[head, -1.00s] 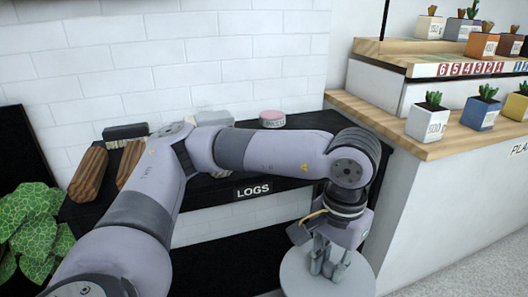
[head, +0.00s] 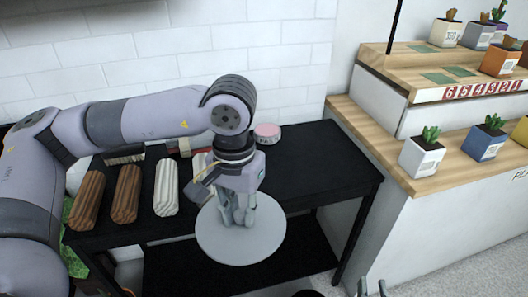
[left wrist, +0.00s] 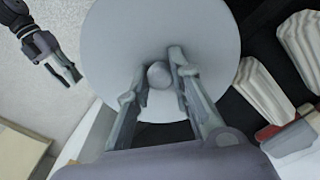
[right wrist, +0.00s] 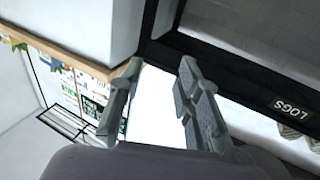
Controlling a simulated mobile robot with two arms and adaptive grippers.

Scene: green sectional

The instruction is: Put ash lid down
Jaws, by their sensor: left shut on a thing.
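The ash lid (head: 215,240) is a round light-grey disc with a small round knob. My left gripper (head: 238,220) is shut on the knob and holds the lid flat. In the head view the lid covers part of the black table's front edge; whether it touches the table I cannot tell. The left wrist view shows the lid (left wrist: 110,50) with the knob (left wrist: 159,75) between the fingers of my left gripper (left wrist: 160,78). My right gripper (head: 372,287) is at the bottom edge of the head view. In the right wrist view my right gripper (right wrist: 160,75) has its fingers apart, with nothing between them.
The black table (head: 325,180) has free room on its right half. Brown logs (head: 126,193), a pale log (head: 167,188) and a pink-topped round tin (head: 267,133) are on it. A wooden-topped counter (head: 370,130) with potted cacti (head: 422,152) stands to the right.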

